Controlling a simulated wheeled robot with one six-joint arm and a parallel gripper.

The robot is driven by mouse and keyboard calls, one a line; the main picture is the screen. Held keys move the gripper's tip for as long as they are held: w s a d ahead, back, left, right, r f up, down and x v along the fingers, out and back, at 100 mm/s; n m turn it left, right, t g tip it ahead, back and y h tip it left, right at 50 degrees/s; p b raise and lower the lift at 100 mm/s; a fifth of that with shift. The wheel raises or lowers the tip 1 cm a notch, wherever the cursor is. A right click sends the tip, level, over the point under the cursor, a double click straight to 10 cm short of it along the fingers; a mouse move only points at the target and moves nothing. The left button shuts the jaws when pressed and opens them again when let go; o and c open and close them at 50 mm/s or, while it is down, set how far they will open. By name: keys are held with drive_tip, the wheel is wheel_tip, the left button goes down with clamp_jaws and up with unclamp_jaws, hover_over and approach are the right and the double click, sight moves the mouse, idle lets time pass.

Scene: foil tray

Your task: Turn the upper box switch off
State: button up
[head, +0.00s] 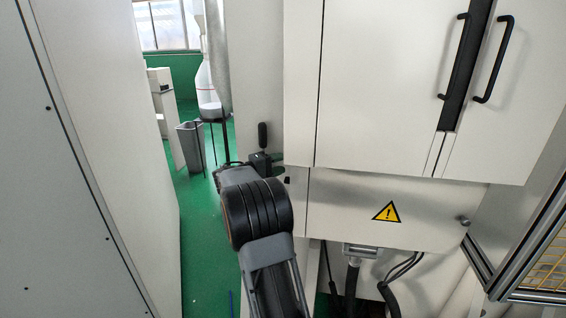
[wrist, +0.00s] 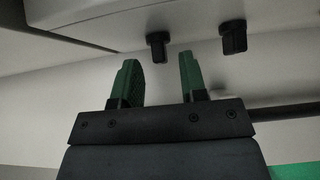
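In the wrist view two black switch knobs stick out from the pale face of a box (wrist: 100,12). The left knob (wrist: 157,46) appears just beyond and between my fingertips; the right knob (wrist: 233,38) is off to the right of them. I cannot tell which is the upper box switch. My gripper (wrist: 158,62) has two green fingers spread apart, with nothing held between them. Whether they overlap the left knob in depth is unclear. In the head view my arm hides most of the gripper, and no switch can be clearly made out.
A white cabinet (head: 390,65) with black door handles (head: 493,60) stands at the right. A yellow warning triangle (head: 387,212) is on its lower panel, with cables (head: 395,276) below. A tall pale panel (head: 85,130) stands left. Green floor (head: 197,215) lies open between them.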

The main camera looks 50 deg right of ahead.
drive_tip(key=shift+x, duration=0.95)
clamp_jaws()
